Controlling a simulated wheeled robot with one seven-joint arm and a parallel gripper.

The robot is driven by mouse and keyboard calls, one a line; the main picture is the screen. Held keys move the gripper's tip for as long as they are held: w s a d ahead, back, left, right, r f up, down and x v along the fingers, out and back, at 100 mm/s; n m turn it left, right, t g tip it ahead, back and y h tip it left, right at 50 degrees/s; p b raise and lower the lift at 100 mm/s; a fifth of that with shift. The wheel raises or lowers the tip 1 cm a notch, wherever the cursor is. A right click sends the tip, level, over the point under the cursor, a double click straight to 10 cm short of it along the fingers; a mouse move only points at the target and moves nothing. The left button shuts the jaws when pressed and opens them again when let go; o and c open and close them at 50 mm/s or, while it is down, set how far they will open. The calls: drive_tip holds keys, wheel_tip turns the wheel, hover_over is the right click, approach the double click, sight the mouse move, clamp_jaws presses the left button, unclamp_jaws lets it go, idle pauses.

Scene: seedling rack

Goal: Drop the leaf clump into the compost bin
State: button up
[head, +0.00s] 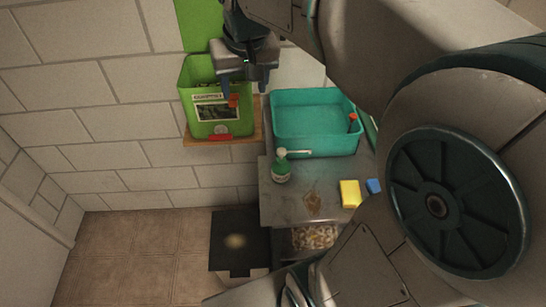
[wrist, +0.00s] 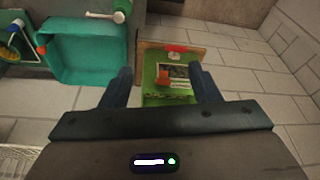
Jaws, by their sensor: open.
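The green compost bin (head: 187,92), with a picture label on its front, stands on a wooden shelf against the wall. It also shows in the wrist view (wrist: 150,70), beyond and between my fingers. My gripper (head: 245,86) is open over the right part of the bin, its fingers spread in the wrist view (wrist: 161,72). A small orange-red thing (head: 233,101) shows just below the fingers at the bin; I cannot tell what it is. I see no leaf clump for certain. A brown, ragged patch (head: 312,202) lies on the grey bench; I cannot tell whether it is leaves or a stain.
A teal tub (head: 315,150) stands right of the bin. A green spray bottle (head: 281,171), a yellow sponge (head: 350,193) and a blue block (head: 373,186) sit on the bench (head: 285,208). A dark mat (head: 228,225) lies below left. My arm covers the right side.

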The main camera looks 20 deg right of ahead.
drive_tip(key=s+f+n+t, duration=0.1)
drive_tip(key=s+f, duration=0.7)
drive_tip(key=s, duration=0.6)
drive_tip(key=shift+d, duration=0.2)
wheel_tip(320, 180, down, 7)
drive_tip(key=b, duration=0.5)
drive_tip(key=shift+w+b, duration=0.2)
drive_tip(key=shift+b, duration=0.1)
idle(0.4)
